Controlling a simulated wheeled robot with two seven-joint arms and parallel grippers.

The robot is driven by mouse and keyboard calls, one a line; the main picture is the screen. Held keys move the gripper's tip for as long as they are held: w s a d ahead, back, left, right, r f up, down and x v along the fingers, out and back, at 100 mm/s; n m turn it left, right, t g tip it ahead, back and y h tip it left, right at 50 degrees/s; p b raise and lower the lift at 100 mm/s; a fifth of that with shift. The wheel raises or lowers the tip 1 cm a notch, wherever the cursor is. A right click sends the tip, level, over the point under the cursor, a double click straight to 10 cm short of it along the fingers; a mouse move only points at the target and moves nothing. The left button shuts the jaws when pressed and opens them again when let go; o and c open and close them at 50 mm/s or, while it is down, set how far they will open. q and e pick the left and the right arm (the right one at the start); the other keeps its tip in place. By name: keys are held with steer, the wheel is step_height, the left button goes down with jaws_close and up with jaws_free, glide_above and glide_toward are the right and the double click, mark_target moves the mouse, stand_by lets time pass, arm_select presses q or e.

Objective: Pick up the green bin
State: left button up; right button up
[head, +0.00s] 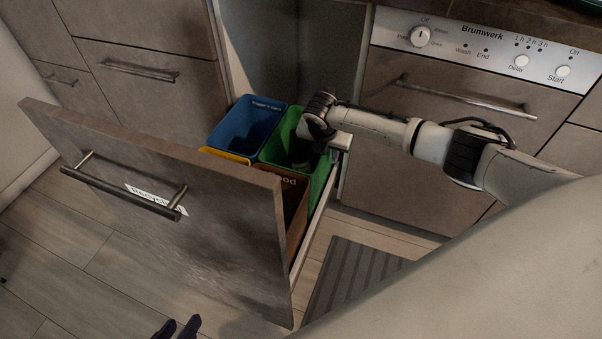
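The green bin (318,188) stands in the pulled-out drawer, on its right side. My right gripper (302,160) reaches down into the bin's open top near its right rim. Its fingers are dark and partly hidden, so I cannot tell whether they are open or shut on the rim. Only the dark fingertips of my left gripper (178,328) show at the bottom edge. They are a little apart with nothing between them.
The drawer front (190,210) stands out with a bar handle. Beside the green bin are a blue bin (243,135), a yellow bin (228,154) and a brown bin (294,205). A dishwasher (465,115) is at right. A striped mat (352,272) lies on the floor.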

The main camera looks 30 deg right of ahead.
steer(key=shift+f, duration=0.25)
stand_by(0.3)
jaws_close()
steer(key=shift+s+d+f, duration=0.15)
steer(key=shift+s+d, duration=0.05)
steer(key=shift+d, duration=0.05)
stand_by(1.0)
steer(key=shift+w, duration=0.1)
